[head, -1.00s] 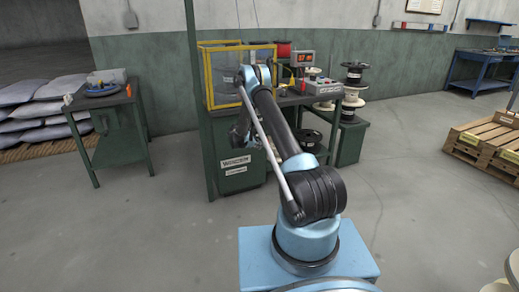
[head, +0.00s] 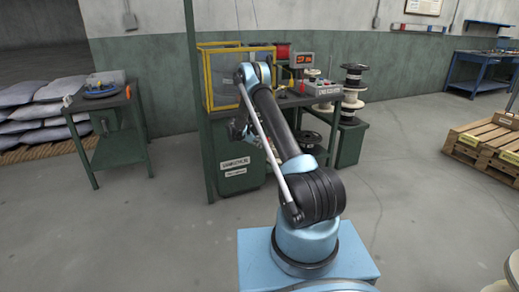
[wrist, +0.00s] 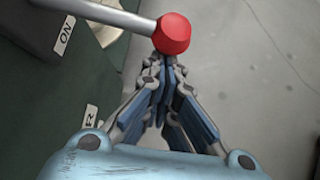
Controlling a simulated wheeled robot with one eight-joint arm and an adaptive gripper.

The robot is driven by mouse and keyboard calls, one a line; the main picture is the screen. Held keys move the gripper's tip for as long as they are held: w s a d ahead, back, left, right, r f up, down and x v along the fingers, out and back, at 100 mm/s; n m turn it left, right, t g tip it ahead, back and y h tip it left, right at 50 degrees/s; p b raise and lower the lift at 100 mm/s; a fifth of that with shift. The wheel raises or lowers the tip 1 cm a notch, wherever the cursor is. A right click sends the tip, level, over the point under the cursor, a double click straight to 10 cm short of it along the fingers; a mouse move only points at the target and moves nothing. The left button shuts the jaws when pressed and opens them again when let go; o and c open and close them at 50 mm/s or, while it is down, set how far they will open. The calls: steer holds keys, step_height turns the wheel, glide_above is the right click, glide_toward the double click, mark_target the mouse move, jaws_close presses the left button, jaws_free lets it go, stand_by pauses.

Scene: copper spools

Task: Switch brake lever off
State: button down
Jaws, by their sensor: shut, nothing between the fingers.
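The brake lever shows in the wrist view as a grey rod with a red ball knob (wrist: 172,34) at its end. The rod comes in from the upper left, close to a white label reading "ON" (wrist: 64,35). My gripper (wrist: 166,70) is shut and empty. Its fingertips are right by the lower side of the knob; I cannot tell whether they touch it. In the head view my gripper (head: 238,130) is small and dark beside the green machine (head: 238,170), partly behind my arm. The lever cannot be made out there.
A yellow-framed guard (head: 207,75) stands on the machine bench. A side table (head: 118,150) and sacks (head: 40,115) are at left, a pallet (head: 490,135) at right. The floor between is clear.

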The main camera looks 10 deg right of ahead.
step_height(320, 180, up, 9)
steer(key=g, duration=0.1)
steer(key=shift+f+n, duration=0.2)
steer(key=shift+n, duration=0.2)
steer(key=shift+d, duration=0.1)
stand_by(0.5)
steer(key=shift+s, duration=0.1)
steer(key=s+a+r, duration=0.1)
steer(key=a+r, duration=0.1)
steer(key=a, duration=0.7)
steer(key=shift+a+r, duration=0.15)
steer(key=shift+r, duration=0.05)
steer(key=shift+s, duration=0.1)
